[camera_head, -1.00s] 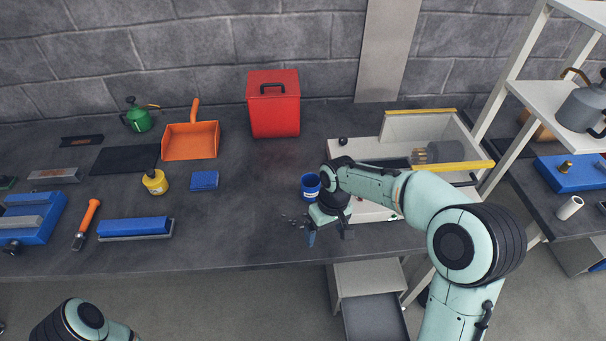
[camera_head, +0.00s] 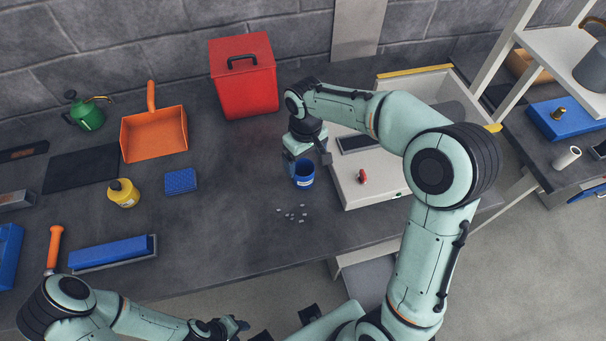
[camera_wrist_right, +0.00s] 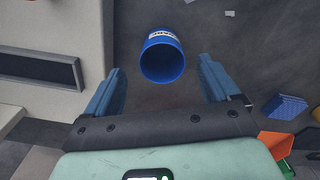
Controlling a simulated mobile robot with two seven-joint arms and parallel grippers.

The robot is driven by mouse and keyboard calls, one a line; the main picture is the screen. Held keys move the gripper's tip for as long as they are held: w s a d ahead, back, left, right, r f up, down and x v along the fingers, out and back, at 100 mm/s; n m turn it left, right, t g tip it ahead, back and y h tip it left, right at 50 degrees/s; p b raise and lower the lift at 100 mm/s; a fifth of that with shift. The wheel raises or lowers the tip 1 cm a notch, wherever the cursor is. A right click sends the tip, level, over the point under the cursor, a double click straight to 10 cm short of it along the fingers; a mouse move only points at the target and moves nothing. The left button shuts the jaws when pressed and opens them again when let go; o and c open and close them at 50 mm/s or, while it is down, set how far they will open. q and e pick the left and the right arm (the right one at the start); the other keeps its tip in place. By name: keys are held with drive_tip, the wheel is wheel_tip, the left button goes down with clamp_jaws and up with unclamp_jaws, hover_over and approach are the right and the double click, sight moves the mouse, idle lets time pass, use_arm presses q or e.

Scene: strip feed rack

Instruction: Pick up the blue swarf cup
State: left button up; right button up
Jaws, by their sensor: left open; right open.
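The blue swarf cup (camera_head: 304,177) stands upright on the dark bench, beside the light grey machine. It has a pale label and an open top. My right gripper (camera_head: 309,164) is open over the far side of the cup. In the right wrist view, the cup (camera_wrist_right: 163,60) lies ahead of and between the spread fingers of this gripper (camera_wrist_right: 160,75), with gaps on both sides. My left gripper (camera_head: 238,325) is open, low in the head view in front of the bench, far from the cup.
Small pale swarf chips (camera_head: 292,213) lie just in front of the cup. The grey machine (camera_head: 375,185) with a red knob (camera_head: 362,177) stands close to its right. A red bin (camera_head: 245,85), orange dustpan (camera_head: 155,135) and blue block (camera_head: 180,181) stand to the left.

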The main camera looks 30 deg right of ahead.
sight(304, 171)
drive_tip(key=f, duration=0.6)
drive_tip(key=shift+w+a+f, duration=0.15)
drive_tip(key=shift+w+f, duration=0.05)
drive_tip(key=shift+f, duration=0.1)
drive_tip(key=c, duration=1.1)
drive_tip(key=shift+o, duration=0.2)
drive_tip(key=shift+r, duration=0.1)
